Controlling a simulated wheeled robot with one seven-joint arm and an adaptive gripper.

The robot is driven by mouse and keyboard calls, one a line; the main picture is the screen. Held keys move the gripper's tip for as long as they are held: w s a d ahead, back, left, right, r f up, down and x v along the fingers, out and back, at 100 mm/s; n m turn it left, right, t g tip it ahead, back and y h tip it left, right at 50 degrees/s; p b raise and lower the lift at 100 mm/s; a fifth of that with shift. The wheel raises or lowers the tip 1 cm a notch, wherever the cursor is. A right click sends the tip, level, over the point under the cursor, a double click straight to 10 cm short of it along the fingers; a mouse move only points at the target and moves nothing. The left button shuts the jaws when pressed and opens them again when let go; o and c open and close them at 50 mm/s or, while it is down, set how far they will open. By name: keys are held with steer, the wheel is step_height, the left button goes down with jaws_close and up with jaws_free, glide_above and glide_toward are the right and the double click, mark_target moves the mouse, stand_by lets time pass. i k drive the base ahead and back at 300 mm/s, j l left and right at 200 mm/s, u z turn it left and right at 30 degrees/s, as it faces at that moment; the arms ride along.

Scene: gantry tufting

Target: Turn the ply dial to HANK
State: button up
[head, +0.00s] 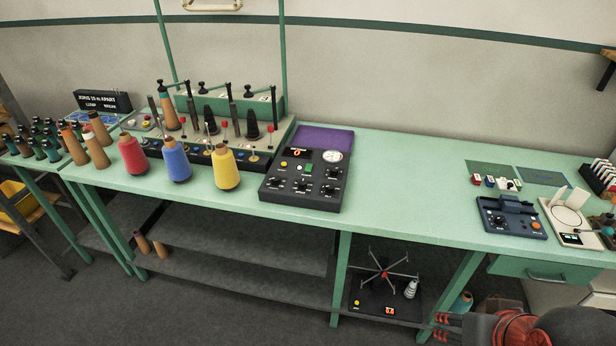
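A black control panel (300,205) stands on the green bench, right of the yellow cone. It carries several black dials with pale markings, among them one at its front middle (303,187) and one at its front right (327,190). The lettering is too small to read, so I cannot tell which dial is the ply dial or where it points. My gripper (440,327), dark with red parts, is low at the bottom right, in front of the bench and well away from the panel. I cannot tell whether its fingers are open.
Red (131,155), blue (176,161) and yellow (226,168) cones stand left of the panel, before a machine with upright posts (233,113). The bench top (400,185) is clear right of the panel. A navy device (510,217) and a white scale (567,218) stand farther right.

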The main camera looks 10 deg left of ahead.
mark_target(329, 187)
steer(key=i+j, duration=0.35)
steer(key=i, duration=0.15)
steer(key=i+j, duration=0.3)
steer(key=i, duration=0.2)
steer(key=j+u, duration=0.05)
